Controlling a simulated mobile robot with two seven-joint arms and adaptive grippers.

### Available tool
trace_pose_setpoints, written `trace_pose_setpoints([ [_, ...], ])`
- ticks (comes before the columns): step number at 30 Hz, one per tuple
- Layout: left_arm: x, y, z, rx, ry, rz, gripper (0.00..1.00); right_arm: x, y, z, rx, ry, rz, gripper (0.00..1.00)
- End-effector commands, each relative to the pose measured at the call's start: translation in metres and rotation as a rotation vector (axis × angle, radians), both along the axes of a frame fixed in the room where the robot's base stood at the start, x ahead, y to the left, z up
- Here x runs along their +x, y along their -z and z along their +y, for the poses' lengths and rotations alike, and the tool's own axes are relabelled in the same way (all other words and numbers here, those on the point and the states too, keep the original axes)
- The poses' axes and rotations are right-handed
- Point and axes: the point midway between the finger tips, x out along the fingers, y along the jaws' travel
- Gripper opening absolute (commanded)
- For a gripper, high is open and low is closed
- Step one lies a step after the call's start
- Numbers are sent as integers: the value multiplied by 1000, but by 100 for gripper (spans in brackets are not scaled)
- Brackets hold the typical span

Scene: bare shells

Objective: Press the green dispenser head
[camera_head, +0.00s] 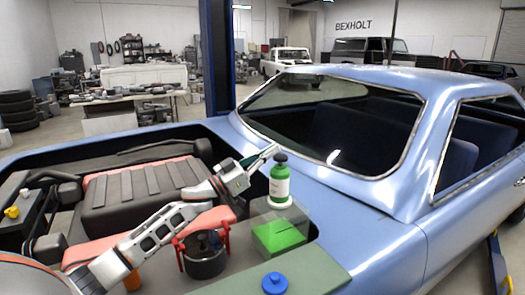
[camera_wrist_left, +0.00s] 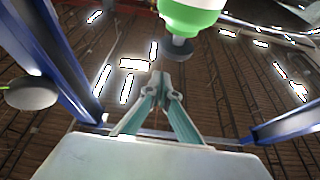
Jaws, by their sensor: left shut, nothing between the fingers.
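The green dispenser (camera_head: 279,190) is an upright green bottle with a white label and a dark round head (camera_head: 280,157) on top. It stands on a white round base right of the engine. In the left wrist view its green body (camera_wrist_left: 190,17) is at the top edge, with the dark head (camera_wrist_left: 176,51) on a grey stem. My left gripper (camera_head: 272,150) is shut and empty, its tips just left of the head and about level with it. In the wrist view the shut fingertips (camera_wrist_left: 160,78) show close by the head; contact cannot be told. My right gripper is not in view.
A green block (camera_head: 278,237) lies in front of the dispenser. A blue round knob (camera_head: 274,284) is at the bottom edge. A dark pot with red handles (camera_head: 204,258) stands beside my left arm. The blue car's windscreen (camera_head: 335,120) rises behind and to the right.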

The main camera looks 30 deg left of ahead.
Motion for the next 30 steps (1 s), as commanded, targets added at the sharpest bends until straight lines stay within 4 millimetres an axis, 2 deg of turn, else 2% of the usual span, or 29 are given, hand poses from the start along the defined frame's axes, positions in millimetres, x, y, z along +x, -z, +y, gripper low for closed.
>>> trace_pose_setpoints([
  [1,0,9,0,-4,0,4,0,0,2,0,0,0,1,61],
  [6,2,22,0,-2,0,0,0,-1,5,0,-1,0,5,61],
  [19,1,26,0,-1,0,0,0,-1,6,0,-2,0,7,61],
  [25,1,46,1,-2,0,3,0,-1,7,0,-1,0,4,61],
  [30,1,48,0,1,-1,2,0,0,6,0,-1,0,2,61],
])
